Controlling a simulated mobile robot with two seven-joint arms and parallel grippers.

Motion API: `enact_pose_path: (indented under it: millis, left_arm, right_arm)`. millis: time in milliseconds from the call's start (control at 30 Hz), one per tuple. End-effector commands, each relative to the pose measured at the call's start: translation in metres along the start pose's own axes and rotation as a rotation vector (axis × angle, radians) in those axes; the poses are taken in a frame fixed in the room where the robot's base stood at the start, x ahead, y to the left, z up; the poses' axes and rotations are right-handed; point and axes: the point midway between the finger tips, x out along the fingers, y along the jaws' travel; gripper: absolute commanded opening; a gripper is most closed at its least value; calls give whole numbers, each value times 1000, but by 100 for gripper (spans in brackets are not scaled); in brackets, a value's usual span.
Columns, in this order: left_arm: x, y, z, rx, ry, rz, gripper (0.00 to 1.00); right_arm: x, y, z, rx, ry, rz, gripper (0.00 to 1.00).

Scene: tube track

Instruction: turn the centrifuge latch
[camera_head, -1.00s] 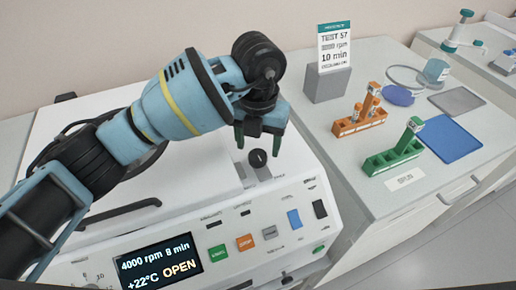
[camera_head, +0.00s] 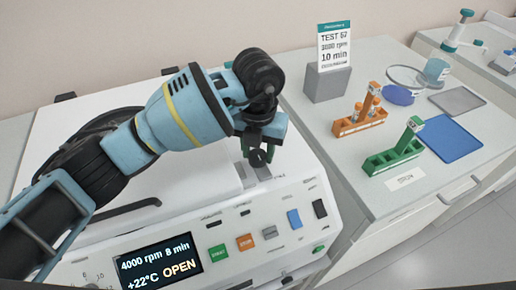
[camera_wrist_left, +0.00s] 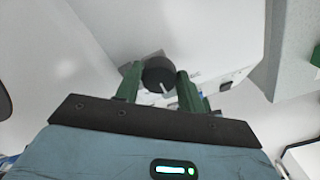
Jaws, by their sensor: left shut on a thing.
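The centrifuge (camera_head: 150,215) is a white machine with a dark display (camera_head: 160,265) reading "4000 rpm 8 min, +22°C OPEN". Its latch is a round black knob (camera_head: 258,158) on the top near the right end, with a light mark on it in the left wrist view (camera_wrist_left: 159,75). My left gripper (camera_head: 257,150) has come down over the knob. In the left wrist view its green fingers (camera_wrist_left: 158,82) stand on both sides of the knob, shut on it. The gripper partly hides the knob in the head view. My right gripper is not in view.
Right of the centrifuge, a bench (camera_head: 350,180) bears an orange rack (camera_head: 358,122), a green rack (camera_head: 393,158), a blue mat (camera_head: 450,138) and a grey sign holder (camera_head: 328,85). Green, orange, grey and blue buttons line the centrifuge front. The bench's front right is clear.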

Motion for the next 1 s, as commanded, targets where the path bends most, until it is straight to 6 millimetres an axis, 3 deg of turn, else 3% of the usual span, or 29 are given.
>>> enact_pose_path:
  millis: [367, 1000]
  left_arm:
    - [-1, 1, 0, 103, -1, 3, 16]
    - [0, -1, 0, 677, 0, 2, 16]
  right_arm:
    - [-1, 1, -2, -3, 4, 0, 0]
    - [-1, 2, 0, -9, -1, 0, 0]
